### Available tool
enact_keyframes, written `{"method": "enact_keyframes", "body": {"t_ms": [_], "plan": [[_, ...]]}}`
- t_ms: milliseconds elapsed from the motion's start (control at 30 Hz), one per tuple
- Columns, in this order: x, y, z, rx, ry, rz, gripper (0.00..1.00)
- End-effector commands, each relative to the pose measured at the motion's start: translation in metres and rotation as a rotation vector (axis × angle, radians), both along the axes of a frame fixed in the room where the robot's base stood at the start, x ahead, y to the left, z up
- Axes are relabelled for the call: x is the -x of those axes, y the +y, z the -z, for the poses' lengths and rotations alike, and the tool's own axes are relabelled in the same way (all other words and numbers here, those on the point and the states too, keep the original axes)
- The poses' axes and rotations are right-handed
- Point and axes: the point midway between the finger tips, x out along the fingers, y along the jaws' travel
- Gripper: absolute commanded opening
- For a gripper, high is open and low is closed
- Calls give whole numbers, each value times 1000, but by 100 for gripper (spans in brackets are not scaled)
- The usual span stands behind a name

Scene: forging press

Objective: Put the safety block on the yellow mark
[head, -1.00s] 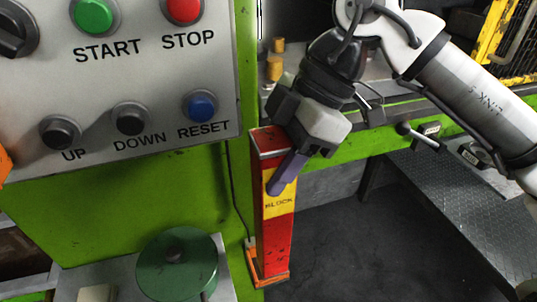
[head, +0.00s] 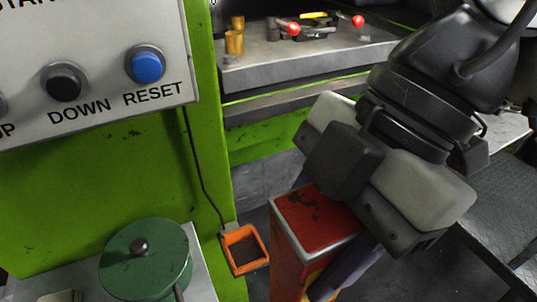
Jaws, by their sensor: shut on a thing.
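The safety block (head: 290,255) is a red post with worn edges and a strip of yellow label visible low down. It stands large in the lower middle of the head view, and its lower part is cut off by the frame edge. My gripper (head: 343,272) is shut on the block from its right side, with a purple finger across the side face. I cannot make out the yellow mark in this view.
An orange holder (head: 245,250), empty, is fixed by the green press frame (head: 208,150). The press bed (head: 300,70) behind carries brass posts (head: 234,40) and red-knobbed parts (head: 293,29). A control panel (head: 110,60) and green round canister (head: 145,262) are at left.

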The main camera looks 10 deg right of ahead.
Motion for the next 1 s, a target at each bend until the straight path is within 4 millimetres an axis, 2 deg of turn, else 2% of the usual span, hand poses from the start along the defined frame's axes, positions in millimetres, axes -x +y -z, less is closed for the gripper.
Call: {"method": "enact_keyframes", "body": {"t_ms": [700, 867, 1000], "plan": [[0, 0, -2, -3, -2, 0, 0], [-14, 5, -3, -4, 0, -2, 0], [-37, 12, -4, -3, 0, -3, 0]]}}
